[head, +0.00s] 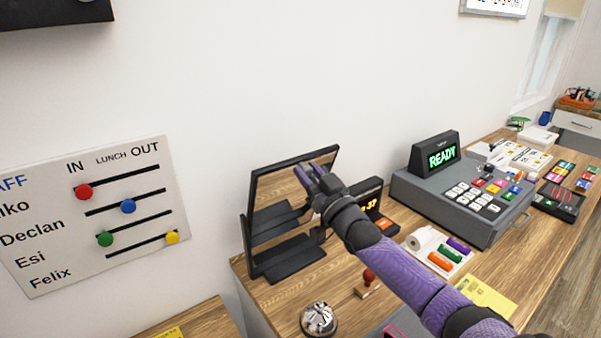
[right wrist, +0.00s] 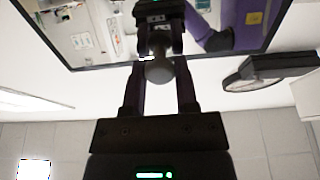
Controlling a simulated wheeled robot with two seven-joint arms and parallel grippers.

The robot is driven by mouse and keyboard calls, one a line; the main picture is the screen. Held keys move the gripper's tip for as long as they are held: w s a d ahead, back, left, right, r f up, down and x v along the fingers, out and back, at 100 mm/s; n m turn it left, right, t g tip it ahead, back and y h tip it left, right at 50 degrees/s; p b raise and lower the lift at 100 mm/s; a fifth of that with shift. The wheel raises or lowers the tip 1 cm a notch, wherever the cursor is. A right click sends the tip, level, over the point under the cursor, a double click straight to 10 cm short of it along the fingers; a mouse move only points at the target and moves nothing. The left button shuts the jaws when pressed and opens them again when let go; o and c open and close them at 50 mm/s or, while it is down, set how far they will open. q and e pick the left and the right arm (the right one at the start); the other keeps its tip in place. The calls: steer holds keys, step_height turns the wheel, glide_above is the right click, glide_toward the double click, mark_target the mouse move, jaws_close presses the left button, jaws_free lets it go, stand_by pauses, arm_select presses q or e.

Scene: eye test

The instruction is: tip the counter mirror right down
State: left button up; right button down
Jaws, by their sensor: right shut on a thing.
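The counter mirror (head: 268,190) has a black frame and stands on a dark base (head: 290,258) at the left end of the wooden counter, against the white wall. Its panel is raised, roughly upright. My right gripper (head: 307,178) is in front of the panel's right part and covers some of it. In the right wrist view, its fingers (right wrist: 158,80) are shut on a small rounded grey knob (right wrist: 160,70) at the edge of the mirror (right wrist: 100,62). The glass there reflects my gripper and purple arm. My left gripper is not in view.
A small display with orange digits (head: 370,206) stands right of the mirror, behind my arm. A bell (head: 319,319) and a red-handled stamp (head: 368,283) are in front. A cash register (head: 465,205) stands further right. A sliding-marker board (head: 95,215) hangs left.

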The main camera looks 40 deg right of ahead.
steer(key=shift+c, duration=2)
jaws_free()
steer(key=p+v, duration=0.1)
steer(key=v, duration=0.9)
steer(key=shift+f, duration=0.1)
